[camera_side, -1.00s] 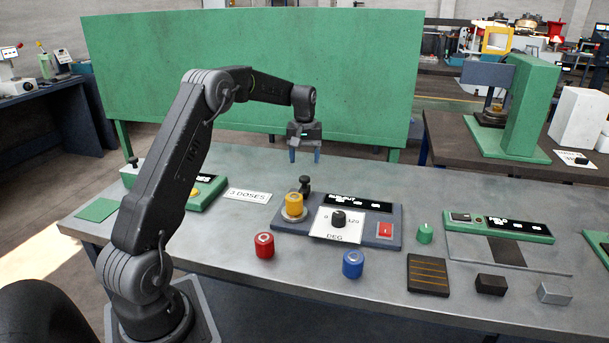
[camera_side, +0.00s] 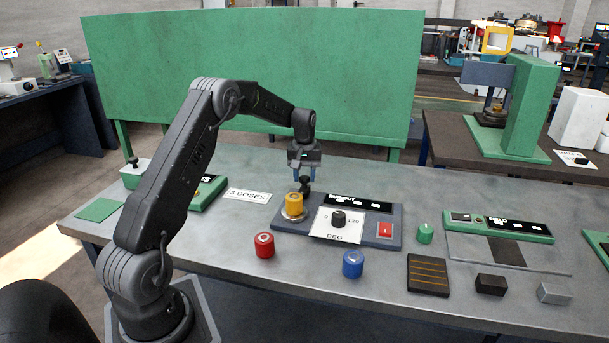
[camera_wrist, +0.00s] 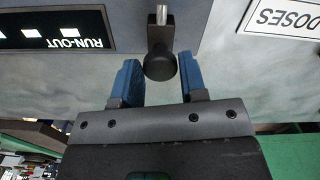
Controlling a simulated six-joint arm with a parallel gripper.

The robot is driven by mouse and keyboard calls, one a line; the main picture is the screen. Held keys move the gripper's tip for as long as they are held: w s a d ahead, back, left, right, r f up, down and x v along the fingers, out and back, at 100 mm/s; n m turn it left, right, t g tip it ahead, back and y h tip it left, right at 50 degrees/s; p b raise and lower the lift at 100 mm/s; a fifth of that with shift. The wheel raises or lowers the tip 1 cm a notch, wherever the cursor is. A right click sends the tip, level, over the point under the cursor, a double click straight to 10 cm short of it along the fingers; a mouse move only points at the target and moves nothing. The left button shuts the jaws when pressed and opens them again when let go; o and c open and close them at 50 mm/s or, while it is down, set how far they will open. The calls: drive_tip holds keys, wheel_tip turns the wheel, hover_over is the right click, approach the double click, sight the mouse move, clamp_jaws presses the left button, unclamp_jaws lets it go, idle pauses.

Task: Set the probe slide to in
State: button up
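The black knob (camera_side: 305,184) of what looks like the probe slide stands at the back of the grey-blue panel unit, behind the yellow cylinder. In the wrist view the round knob (camera_wrist: 160,64) sits on a black block with a short metal rod (camera_wrist: 162,14). My gripper (camera_side: 304,177) points down right at the knob, its blue fingers open. In the wrist view the knob lies between the fingertips of my gripper (camera_wrist: 159,66), with a gap on each side. Whether the fingertips reach below its top is unclear.
A yellow cylinder (camera_side: 294,203) stands on a round seat just in front of the knob. The RUN-OUT display (camera_wrist: 55,30), a dial (camera_side: 338,218) and a red switch (camera_side: 385,230) share the panel unit. Red (camera_side: 264,245) and blue (camera_side: 353,264) cylinders stand in front.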

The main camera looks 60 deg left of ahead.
sight(301, 180)
clamp_jaws()
drive_tip(key=shift+s+d, duration=1.35)
drive_tip(key=shift+o, duration=2.2)
unclamp_jaws()
wheel_tip(301, 180, up, 14)
drive_tip(key=shift+f, duration=0.1)
